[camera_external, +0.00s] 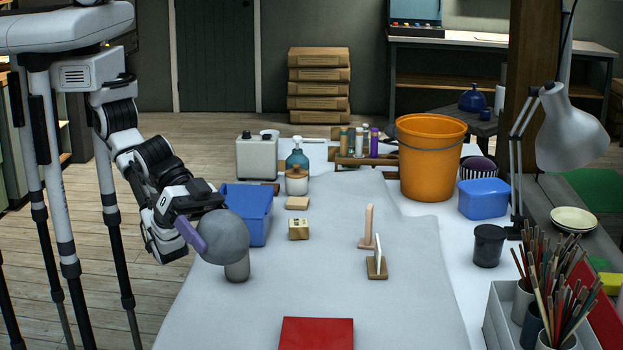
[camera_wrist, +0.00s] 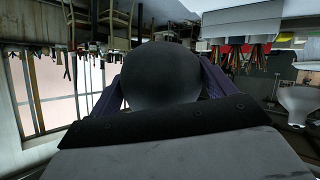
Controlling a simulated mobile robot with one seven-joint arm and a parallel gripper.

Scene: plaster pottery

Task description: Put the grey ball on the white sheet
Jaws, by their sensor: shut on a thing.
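The grey ball (camera_external: 222,238) is at the left side of the table, directly above a short grey cylinder (camera_external: 238,268). I cannot tell whether the ball touches the cylinder. My gripper (camera_external: 205,232) is shut on the ball, with a purple finger showing on its left side. In the wrist view the ball (camera_wrist: 161,76) sits between the two purple fingers (camera_wrist: 160,88). The white sheet (camera_external: 420,290) covers the table; a greyer cloth lies over its left and middle part.
A blue bin (camera_external: 247,212) stands just behind the ball. A small wooden block (camera_external: 298,229), wooden stands (camera_external: 377,262) and a red board (camera_external: 316,333) are on the table. An orange bucket (camera_external: 428,160) and brushes (camera_external: 560,300) are at the right.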

